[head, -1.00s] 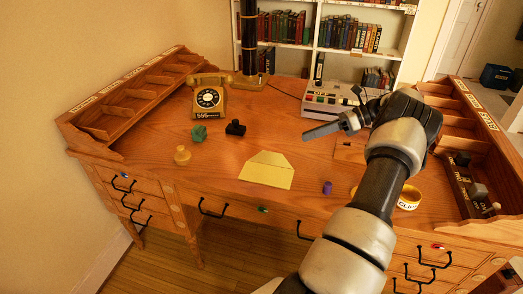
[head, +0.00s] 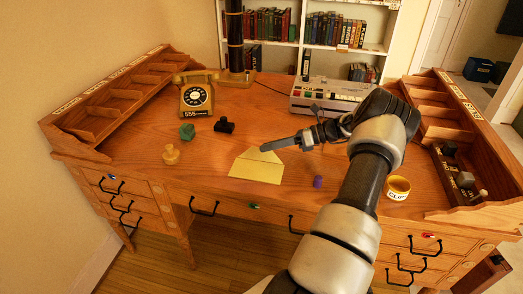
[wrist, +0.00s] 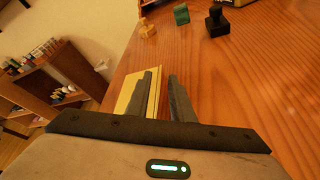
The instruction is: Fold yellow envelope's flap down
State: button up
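The yellow envelope (head: 254,172) lies flat on the desk near its front edge, with its tapered flap (head: 262,155) pointing away toward the back of the desk. My gripper (head: 264,148) is above the flap's far end, its fingers pointing left; whether it touches the paper cannot be told. In the wrist view my gripper (wrist: 160,75) has its two fingers apart. Part of the envelope (wrist: 130,92) shows beside and behind the left finger, with a yellow strip between the fingers. The rest of the envelope is hidden by that finger.
A purple piece (head: 318,181) and a clips bowl (head: 398,188) are right of the envelope. A yellow stamp-like piece (head: 171,155), a green piece (head: 187,131) and a black stamp (head: 224,125) are left. A telephone (head: 196,97) and a grey machine (head: 330,95) stand behind.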

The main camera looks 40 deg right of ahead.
aim_at(261, 154)
jog(key=shift+x, duration=1.65)
grip_shut()
jog(key=shift+r, duration=0.1)
